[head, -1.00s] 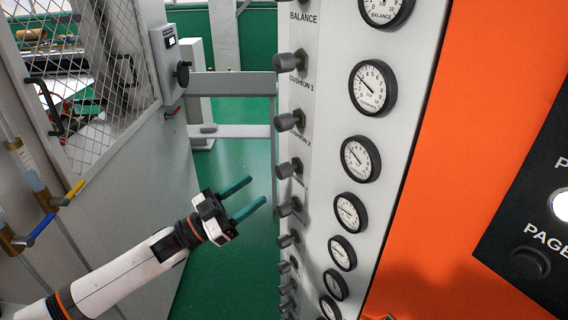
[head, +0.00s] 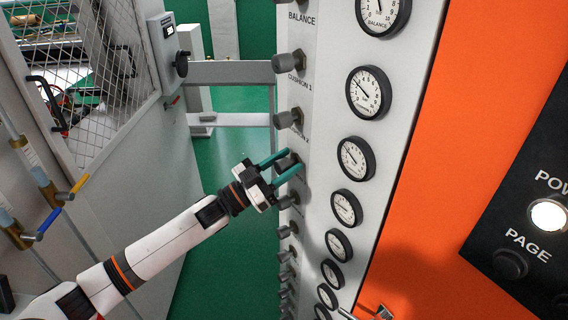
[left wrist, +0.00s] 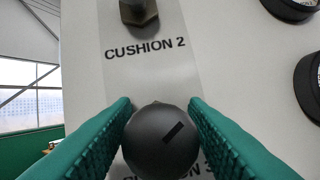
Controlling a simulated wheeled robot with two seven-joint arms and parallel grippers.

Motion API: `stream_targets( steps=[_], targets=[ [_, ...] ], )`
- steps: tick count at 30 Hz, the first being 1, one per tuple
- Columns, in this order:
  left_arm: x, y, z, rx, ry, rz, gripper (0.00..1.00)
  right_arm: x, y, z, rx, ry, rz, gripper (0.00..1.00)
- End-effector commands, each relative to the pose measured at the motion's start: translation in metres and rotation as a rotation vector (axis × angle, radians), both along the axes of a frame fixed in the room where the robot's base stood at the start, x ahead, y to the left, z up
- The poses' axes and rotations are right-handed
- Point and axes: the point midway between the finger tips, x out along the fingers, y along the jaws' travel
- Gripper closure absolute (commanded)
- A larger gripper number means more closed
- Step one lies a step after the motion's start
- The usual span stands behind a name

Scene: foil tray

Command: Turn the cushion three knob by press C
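The panel carries a column of dark knobs. In the left wrist view a round black knob (left wrist: 160,142) with a short line mark tilted up to the right sits between my left gripper's teal fingers (left wrist: 161,112). The label below it is mostly hidden; a "C" and a "3" show. Above it is the CUSHION 2 label (left wrist: 145,48) and its knob (left wrist: 139,11). In the head view my left gripper (head: 294,161) reaches the knob below CUSHION 2, fingers parted around it. Whether they press on it I cannot tell. Part of what looks like my right gripper (head: 366,313) shows at the bottom edge.
Round gauges (head: 368,93) line the panel right of the knobs. An orange panel (head: 470,110) and a black panel with a lit button (head: 548,215) stand further right. A grey cabinet with mesh (head: 130,150) is at left. Green floor (head: 225,150) lies between.

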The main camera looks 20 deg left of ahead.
Motion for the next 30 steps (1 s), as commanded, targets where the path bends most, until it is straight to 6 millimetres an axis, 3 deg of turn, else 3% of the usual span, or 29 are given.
stream_targets(
  steps=[1, 6, 17, 30],
  targets=[
    [0.000, 0.000, 0.000, 0.000, 0.000, 0.000, 0.68, 0.000, 0.000, 0.000, 0.000, 0.000, 0.000, 0.64],
    [0.000, 0.000, 0.000, 0.000, 0.000, 0.000, 0.93, 0.000, 0.000, 0.000, 0.000, -0.001, 0.000, 0.64],
    [0.000, 0.001, -0.001, 0.059, -0.051, 0.001, 0.93, 0.000, 0.000, -0.007, 0.000, -0.001, 0.000, 0.64],
    [-0.001, 0.000, -0.001, 0.309, -0.269, 0.001, 0.93, 0.000, 0.002, -0.025, 0.002, -0.001, -0.001, 0.64]
  ],
)
